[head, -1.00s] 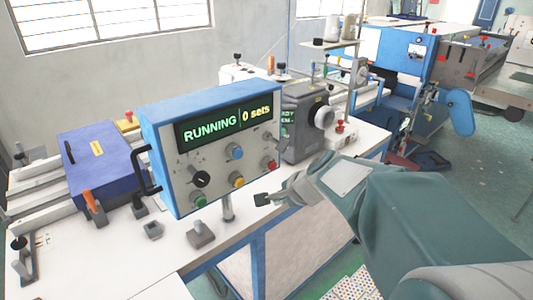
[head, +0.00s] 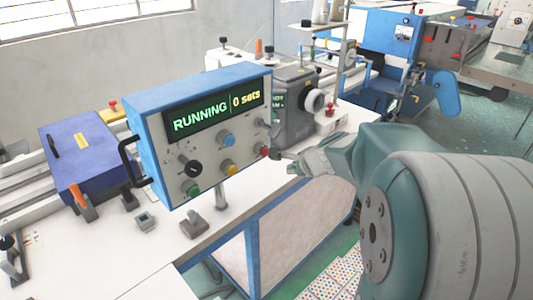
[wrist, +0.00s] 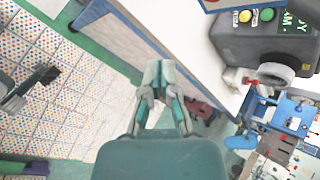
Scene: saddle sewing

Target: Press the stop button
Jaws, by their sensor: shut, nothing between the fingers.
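The grey control panel (head: 212,158) in a blue housing shows RUNNING and 0 sets on its dark display (head: 213,112) in the head view. A red button (head: 265,151) sits at its lower right edge; no label on it is readable, so I take it as the stop button by colour. A yellow button (head: 229,168) and a green button (head: 190,189) sit to its left. My gripper (head: 277,155) is shut and empty, its tip just right of the red button; I cannot tell whether they touch. In the wrist view my gripper (wrist: 160,72) has its fingers together.
A black selector knob (head: 194,168) and a blue knob (head: 227,139) are on the same panel. A grey machine head (head: 292,100) with a handwheel (head: 314,100) stands behind it. The white worktable (head: 240,205) runs underneath.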

